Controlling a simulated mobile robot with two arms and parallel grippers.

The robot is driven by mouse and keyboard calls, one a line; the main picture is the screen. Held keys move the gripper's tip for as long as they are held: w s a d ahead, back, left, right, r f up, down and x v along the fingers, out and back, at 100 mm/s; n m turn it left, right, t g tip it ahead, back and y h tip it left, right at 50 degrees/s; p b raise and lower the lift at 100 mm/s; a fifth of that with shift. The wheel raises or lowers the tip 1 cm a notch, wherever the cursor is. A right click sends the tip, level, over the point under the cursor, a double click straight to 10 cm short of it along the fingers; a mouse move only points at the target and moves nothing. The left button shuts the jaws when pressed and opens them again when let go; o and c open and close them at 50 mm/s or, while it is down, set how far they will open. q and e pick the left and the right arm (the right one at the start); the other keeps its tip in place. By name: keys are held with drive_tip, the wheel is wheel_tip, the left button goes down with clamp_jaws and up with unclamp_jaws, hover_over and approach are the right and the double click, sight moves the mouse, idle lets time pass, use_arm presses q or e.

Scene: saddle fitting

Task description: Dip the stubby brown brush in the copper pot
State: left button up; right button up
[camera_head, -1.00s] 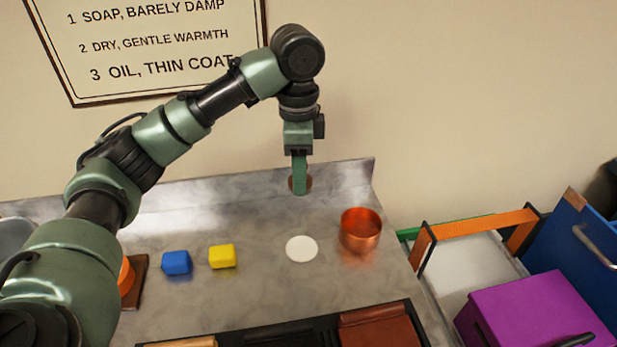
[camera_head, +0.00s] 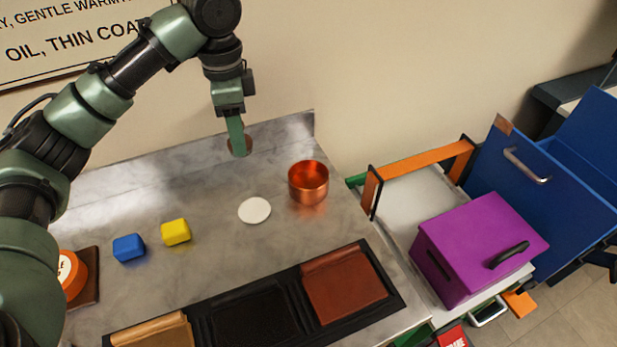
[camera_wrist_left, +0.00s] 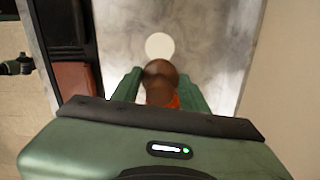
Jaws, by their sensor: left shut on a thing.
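My left gripper (camera_head: 238,148) is shut on the stubby brown brush (camera_head: 246,145), held up in the air above the counter. Its fingers hide most of the brush in the head view. In the left wrist view the brush (camera_wrist_left: 159,74) shows as a brown rounded form between the fingers (camera_wrist_left: 160,92). The open copper pot (camera_head: 308,184) stands upright on the counter, lower and to the right of the gripper in the head view. An orange patch (camera_wrist_left: 174,102) shows beside the brush in the wrist view; I cannot tell whether it is the pot. My right gripper is out of view.
A white disc (camera_head: 254,210) lies left of the pot. Yellow (camera_head: 176,232) and blue (camera_head: 129,248) blocks sit farther left, near an orange round thing (camera_head: 73,277). A black tray (camera_head: 240,312) with leather pieces lies in front. A purple box (camera_head: 478,246) stands at the right.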

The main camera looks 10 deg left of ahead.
use_arm(q)
drive_tip(key=shift+d, duration=0.1)
drive_tip(key=w+d+f+t+h+p, duration=0.3)
drive_tip(key=w+d+f+h+p, duration=0.1)
drive_tip(key=w+d+f+p, duration=0.5)
drive_tip(key=shift+h, duration=0.3)
drive_tip(key=shift+s+d+f+b, duration=0.1)
drive_tip(key=shift+d+f+b, duration=0.1)
drive_tip(key=shift+f+b, duration=1.55)
drive_tip(key=shift+s+d+f+b, duration=0.15)
drive_tip(key=shift+f+b, duration=1.1)
drive_tip(key=shift+f, duration=1)
drive_tip(key=shift+w, duration=0.1)
wheel_tip(320, 180, up, 7)
drive_tip(key=p, duration=0.7)
drive_tip(key=shift+r, duration=0.1)
